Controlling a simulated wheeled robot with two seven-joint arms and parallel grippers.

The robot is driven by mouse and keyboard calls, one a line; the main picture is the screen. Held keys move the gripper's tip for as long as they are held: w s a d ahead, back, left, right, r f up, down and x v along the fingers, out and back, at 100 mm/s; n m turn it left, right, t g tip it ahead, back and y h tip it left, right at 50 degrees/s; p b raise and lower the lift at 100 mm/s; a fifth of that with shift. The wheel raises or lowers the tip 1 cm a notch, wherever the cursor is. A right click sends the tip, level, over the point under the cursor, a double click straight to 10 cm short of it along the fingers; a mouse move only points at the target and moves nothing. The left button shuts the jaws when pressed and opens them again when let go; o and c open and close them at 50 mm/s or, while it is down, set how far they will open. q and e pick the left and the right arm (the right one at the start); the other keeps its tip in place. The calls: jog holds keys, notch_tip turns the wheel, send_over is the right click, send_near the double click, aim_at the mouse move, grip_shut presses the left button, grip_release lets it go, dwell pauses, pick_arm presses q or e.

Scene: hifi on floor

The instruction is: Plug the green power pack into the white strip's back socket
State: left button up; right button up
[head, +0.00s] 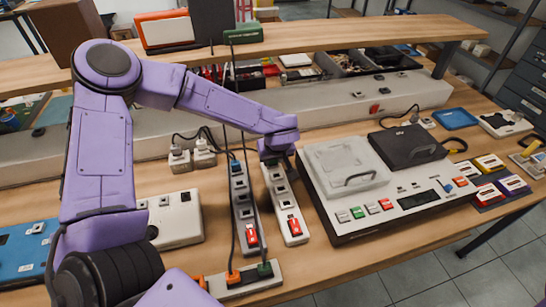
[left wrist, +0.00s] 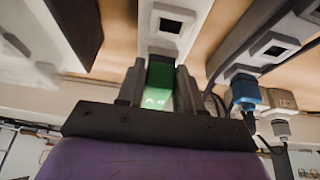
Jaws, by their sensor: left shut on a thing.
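The white strip (head: 279,194) lies lengthwise on the table, with several sockets and a red switch at its near end. My left gripper (head: 275,157) is above its back end and hides the back socket. In the left wrist view, my left gripper (left wrist: 160,92) is shut on the green power pack (left wrist: 160,76), a small green block between the fingers. The pack is at the end of the white strip (left wrist: 180,8), close to a visible socket. I cannot tell if it is seated or just above. My right gripper is not in view.
A dark strip (head: 243,207) with a blue plug (head: 235,167) runs close on the left. A short strip (head: 245,284) with orange and green plugs lies in front. A large white and black console (head: 375,208) stands close on the right. Grey adapters (head: 204,156) are behind left.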

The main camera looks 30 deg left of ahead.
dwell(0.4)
pick_arm(q)
jog(key=o, duration=1.1)
jog(key=shift+c, duration=0.2)
jog(key=w+a+r+p+v, duration=0.1)
jog(key=p+v, duration=0.7)
jog(key=v, duration=0.8)
jog(key=shift+w+a+p, duration=0.15)
jog(key=shift+a+p, duration=0.25)
